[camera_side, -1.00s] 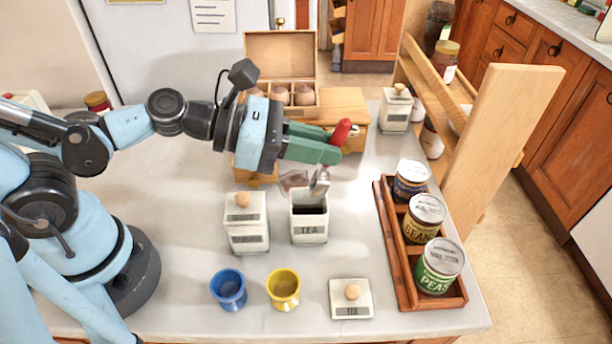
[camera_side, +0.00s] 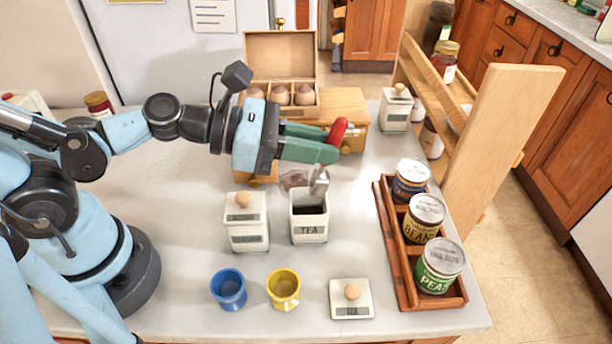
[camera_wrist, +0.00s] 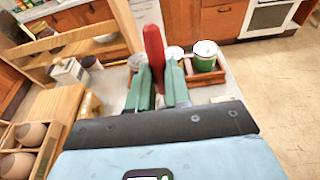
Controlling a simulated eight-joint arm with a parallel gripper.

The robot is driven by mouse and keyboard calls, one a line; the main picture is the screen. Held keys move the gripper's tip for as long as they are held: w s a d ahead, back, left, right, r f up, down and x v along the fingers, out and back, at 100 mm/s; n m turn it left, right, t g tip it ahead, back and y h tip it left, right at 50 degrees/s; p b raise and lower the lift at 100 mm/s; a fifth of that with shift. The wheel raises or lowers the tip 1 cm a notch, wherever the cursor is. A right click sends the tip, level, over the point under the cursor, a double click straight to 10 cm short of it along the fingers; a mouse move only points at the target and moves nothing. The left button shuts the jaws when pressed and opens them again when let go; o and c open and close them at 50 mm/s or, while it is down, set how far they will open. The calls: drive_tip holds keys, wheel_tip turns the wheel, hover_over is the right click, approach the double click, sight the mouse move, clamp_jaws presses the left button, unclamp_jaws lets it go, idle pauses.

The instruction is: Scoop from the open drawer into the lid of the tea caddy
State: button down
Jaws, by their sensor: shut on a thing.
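My gripper (camera_side: 325,146), with green fingers, is shut on the red-handled scoop (camera_side: 337,131); its handle also shows in the wrist view (camera_wrist: 154,50). The scoop's metal bowl hangs down at the mouth of the open tea caddy (camera_side: 309,229), by its back right rim. I cannot tell whether it touches the rim or holds anything. Dark contents show inside the caddy. The caddy's lid (camera_side: 350,303), with a round knob, lies knob-up on the worktop at front right. A wooden drawer (camera_side: 262,179) juts out below my gripper, mostly hidden by it.
A lidded white canister (camera_side: 246,233) stands left of the caddy. A blue cup (camera_side: 229,289) and a yellow cup (camera_side: 283,289) stand in front. A wooden tray (camera_side: 405,290) of cans is at the right. An open wooden box (camera_side: 280,55) stands behind. Worktop around the lid is clear.

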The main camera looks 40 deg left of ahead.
sight(336, 118)
idle(0.6)
drive_tip(key=shift+r, duration=2.5)
